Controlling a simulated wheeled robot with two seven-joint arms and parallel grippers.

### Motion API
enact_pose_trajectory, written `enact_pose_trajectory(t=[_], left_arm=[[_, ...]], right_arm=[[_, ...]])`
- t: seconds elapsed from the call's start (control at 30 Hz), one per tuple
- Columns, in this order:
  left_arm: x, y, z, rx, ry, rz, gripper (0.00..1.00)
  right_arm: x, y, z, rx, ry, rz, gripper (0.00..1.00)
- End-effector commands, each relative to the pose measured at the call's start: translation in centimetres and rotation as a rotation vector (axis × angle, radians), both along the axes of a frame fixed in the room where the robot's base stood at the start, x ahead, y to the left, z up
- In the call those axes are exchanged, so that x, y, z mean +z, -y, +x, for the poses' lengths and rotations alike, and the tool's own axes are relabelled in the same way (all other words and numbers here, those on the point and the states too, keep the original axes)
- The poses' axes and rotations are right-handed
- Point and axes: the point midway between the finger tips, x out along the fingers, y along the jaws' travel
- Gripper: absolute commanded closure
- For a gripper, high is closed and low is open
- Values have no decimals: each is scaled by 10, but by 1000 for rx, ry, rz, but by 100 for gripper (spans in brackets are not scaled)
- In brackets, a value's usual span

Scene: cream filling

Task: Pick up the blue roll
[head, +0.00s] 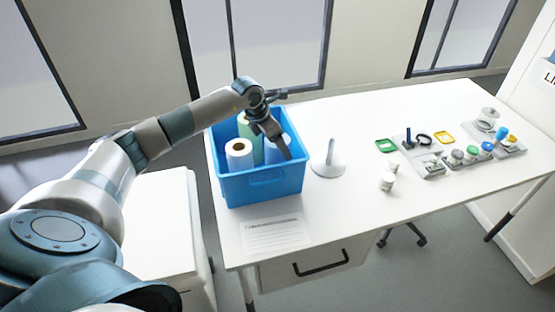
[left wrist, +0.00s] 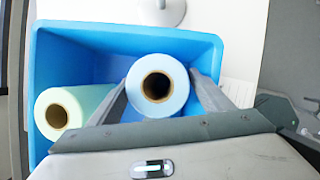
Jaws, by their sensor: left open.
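The blue roll (left wrist: 176,72) is pale blue with a dark round core and stands upright in the blue bin (head: 262,188). In the head view the roll (head: 271,153) is partly hidden by my left gripper (head: 283,149). In the left wrist view my left gripper (left wrist: 160,82) is open, with one finger on each side of the roll's upper end. Whether the fingers touch it is not clear. The bin's wall also shows in the left wrist view (left wrist: 130,40).
A whitish roll (head: 239,162) and a green roll (head: 245,128) share the bin. A white stand (head: 328,168) is just right of it. A paper sheet (head: 274,233) lies in front. Small jars and trays (head: 430,165) occupy the table's right side.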

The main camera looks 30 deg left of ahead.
Motion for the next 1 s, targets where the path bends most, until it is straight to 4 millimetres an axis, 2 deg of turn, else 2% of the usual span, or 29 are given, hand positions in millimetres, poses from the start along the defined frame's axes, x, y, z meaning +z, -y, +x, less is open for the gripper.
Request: enact_pose_trajectory(t=[0.3,0.47,0.7,0.83,1.0], left_arm=[[-1,0,0,0,0,0,27],[-5,0,2,0,-3,-1,27],[-27,2,8,2,-4,-2,27],[-42,4,13,2,-3,-3,27],[-50,5,16,0,0,0,27]], right_arm=[[0,0,0,0,0,0,41],[7,0,0,0,0,0,41],[28,0,0,0,0,0,41],[32,0,0,0,0,0,41],[33,0,0,0,0,0,41]])
